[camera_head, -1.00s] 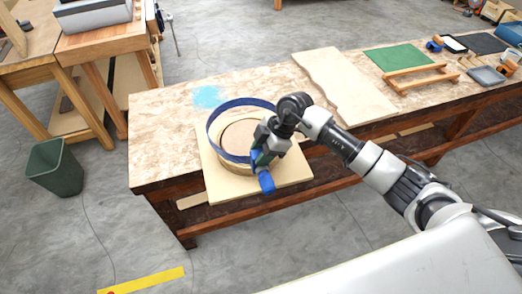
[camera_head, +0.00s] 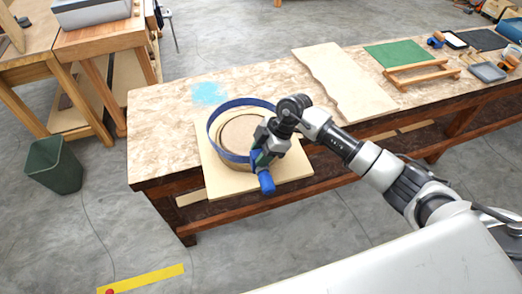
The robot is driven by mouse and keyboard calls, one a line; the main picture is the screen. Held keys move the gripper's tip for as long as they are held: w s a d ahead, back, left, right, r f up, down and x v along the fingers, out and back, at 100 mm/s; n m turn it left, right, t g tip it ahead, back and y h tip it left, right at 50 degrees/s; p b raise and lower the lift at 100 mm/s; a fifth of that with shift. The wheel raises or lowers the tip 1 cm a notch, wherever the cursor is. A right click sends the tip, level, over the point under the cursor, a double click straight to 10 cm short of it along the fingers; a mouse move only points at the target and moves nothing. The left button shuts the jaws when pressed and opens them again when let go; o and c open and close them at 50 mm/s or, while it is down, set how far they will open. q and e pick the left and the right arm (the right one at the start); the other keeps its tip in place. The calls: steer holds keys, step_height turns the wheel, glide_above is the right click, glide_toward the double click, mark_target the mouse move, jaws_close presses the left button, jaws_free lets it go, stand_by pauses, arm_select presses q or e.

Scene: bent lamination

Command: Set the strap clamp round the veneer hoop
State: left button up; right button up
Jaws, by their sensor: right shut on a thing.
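The strap clamp is a blue band (camera_head: 214,134) forming an open ring, with a blue block (camera_head: 266,182) at its near right side. My right gripper (camera_head: 259,158) is shut on the clamp at that side; its fingertips are partly hidden. The tan veneer hoop (camera_head: 228,163) stands around a round form (camera_head: 240,131) on a pale square board (camera_head: 218,186). The band circles the hoop's upper part in this view, and hoop wall shows below it at the front. I cannot tell whether band and hoop touch. My left gripper is out of view.
The board lies near the left end of the workbench (camera_head: 155,150). A wavy-edged pale sheet (camera_head: 345,85) lies to its right. A green mat (camera_head: 395,54), wooden frame (camera_head: 420,75) and grey tray (camera_head: 487,73) lie farther right. A bin (camera_head: 54,165) stands on the floor at left.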

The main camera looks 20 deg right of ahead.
steer(key=shift+f+b, duration=0.55)
steer(key=shift+f, duration=1)
steer(key=shift+f+b, duration=0.7)
steer(key=shift+f, duration=1.15)
steer(key=o, duration=1)
steer(key=shift+s, duration=0.1)
steer(key=shift+c, duration=0.2)
steer(key=b+v, duration=0.1)
steer(key=v, duration=0.9)
steer(key=shift+d+r, duration=0.2)
steer(key=shift+r, duration=0.15)
